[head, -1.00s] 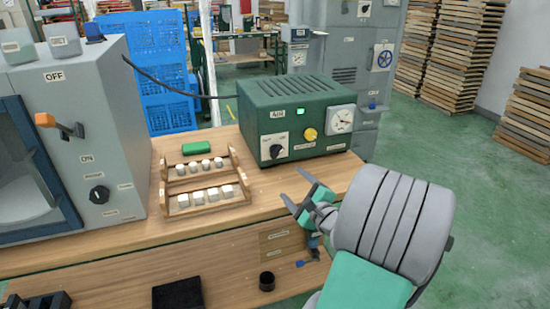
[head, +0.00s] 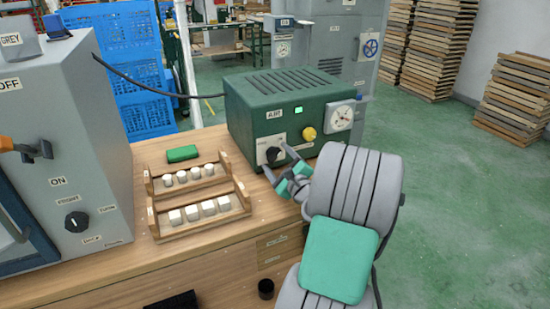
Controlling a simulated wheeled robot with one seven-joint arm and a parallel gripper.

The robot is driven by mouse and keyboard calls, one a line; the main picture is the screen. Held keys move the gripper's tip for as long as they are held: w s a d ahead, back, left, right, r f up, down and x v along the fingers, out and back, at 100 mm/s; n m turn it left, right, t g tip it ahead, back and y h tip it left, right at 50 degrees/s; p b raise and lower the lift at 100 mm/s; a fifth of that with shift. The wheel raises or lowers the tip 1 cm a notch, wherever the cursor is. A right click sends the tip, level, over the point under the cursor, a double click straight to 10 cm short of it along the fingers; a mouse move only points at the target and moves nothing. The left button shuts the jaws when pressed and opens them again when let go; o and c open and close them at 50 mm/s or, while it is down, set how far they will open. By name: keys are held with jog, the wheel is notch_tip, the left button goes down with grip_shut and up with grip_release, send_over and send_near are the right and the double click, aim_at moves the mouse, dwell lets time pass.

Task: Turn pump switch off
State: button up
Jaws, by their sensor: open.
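The green pump box (head: 290,112) labelled AIR stands on the wooden bench. Its front has a white plate with a black rotary switch (head: 273,154), a lit green lamp (head: 298,110), a yellow knob (head: 309,133) and a round gauge (head: 341,117). The small lettering on the switch plate is too blurred to read. My gripper (head: 278,160) is open and empty, its fingers pointing at the switch plate. One finger overlaps the plate's right side and the other passes by its lower left. I cannot tell whether either finger touches the switch.
A wooden rack (head: 198,228) with several white pieces and a green block (head: 182,153) are left of the pump. A grey cabinet (head: 95,170) with an orange-tipped lever stands at the far left. A cable runs from the pump's left side. Green floor lies open to the right.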

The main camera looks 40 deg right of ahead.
jog(key=shift+w+d, duration=0.1)
jog(key=shift+w, duration=0.25)
jog(key=shift+c, duration=0.3)
jog(key=c, duration=1.3)
